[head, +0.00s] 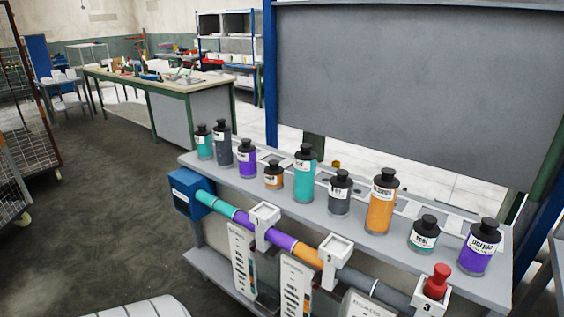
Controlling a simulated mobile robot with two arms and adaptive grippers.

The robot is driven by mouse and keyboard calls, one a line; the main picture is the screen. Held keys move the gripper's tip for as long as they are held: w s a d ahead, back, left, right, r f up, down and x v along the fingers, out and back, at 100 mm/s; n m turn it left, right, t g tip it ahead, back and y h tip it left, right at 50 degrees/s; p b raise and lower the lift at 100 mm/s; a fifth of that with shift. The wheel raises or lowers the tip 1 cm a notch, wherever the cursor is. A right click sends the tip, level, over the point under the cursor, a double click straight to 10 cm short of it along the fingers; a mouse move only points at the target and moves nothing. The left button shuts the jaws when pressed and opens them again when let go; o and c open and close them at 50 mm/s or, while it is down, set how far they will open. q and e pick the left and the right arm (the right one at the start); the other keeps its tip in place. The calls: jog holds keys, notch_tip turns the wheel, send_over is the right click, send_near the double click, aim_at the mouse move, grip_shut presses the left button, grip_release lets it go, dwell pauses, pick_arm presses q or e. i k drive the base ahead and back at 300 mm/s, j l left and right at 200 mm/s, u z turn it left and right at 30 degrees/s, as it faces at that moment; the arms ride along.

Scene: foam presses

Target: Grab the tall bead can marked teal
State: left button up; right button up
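A tall teal can (303,187) with a black cap and white label stands upright near the middle of the grey shelf (209,165); its label is too small to read. A medium-height teal can (204,150) stands at the shelf's left end. A short, mostly white-labelled can (423,240) toward the right reads "teal".
Beside the tall teal can stand a short orange can (273,183) and a grey can (340,205). Tall orange (380,215), purple (473,263) and dark (223,158) cans share the shelf. A coloured pipe with white numbered brackets (263,217) runs along its front. Floor lies open at left.

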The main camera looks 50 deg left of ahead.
aim_at(305, 160)
jog(key=u, duration=1.5)
jog(key=i+j+z, duration=0.1)
jog(key=i+j, duration=0.2)
jog(key=i+j+z, duration=0.1)
jog(key=i+j, duration=0.25)
jog(key=j, duration=0.15)
jog(key=i+j+z, duration=0.1)
jog(key=i+j, duration=0.15)
jog(key=j, duration=0.2)
